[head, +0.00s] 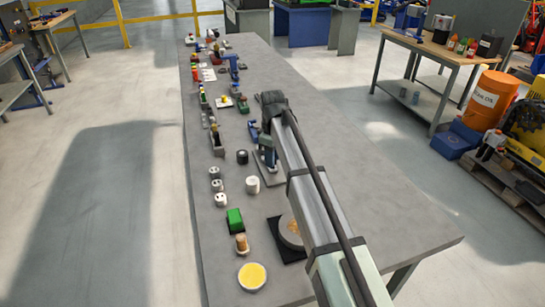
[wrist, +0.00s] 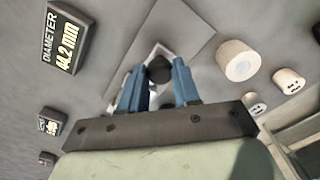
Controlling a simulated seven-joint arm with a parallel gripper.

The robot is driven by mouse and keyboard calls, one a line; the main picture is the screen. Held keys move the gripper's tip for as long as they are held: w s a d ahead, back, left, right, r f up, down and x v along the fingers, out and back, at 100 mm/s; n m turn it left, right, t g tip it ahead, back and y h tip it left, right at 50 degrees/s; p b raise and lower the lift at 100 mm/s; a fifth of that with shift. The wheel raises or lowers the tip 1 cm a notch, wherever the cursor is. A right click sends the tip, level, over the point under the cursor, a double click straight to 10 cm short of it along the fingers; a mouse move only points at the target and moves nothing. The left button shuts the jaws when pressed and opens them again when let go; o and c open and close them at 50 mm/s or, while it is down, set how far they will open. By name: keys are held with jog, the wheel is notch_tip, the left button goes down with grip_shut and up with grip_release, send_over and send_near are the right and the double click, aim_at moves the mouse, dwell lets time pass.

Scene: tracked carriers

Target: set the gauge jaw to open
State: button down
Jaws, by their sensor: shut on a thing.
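The gauge shows in the wrist view as a pale grey base plate (wrist: 185,28) with a dark round knob (wrist: 160,70) on it. My gripper (wrist: 160,84) has its two blue fingers on either side of this knob, shut on it. In the head view my gripper (head: 266,150) is low over the gauge's plate (head: 270,179), and my arm hides much of the gauge. A dark display (wrist: 70,38) beside the gauge reads "DIAMETER 44.2 mm". The gauge's jaw itself is too hidden to tell how wide it stands.
A white cylinder (head: 252,184) and a black one (head: 242,157) stand left of the gauge. Several small parts line the table's left side. A green block (head: 234,221) and yellow-topped disc (head: 252,276) lie nearer. The table's right side (head: 390,215) is clear.

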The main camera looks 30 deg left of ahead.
dwell(0.3)
jog(key=shift+s+d, duration=1.45)
jog(key=shift+d, duration=0.05)
jog(key=c, duration=0.8)
grip_release()
jog(key=shift+c, duration=0.2)
jog(key=shift+o, duration=0.2)
jog(key=shift+a+r, duration=0.1)
jog(key=shift+r, duration=0.35)
notch_tip(320, 180, up, 13)
jog(key=shift+f, duration=0.1)
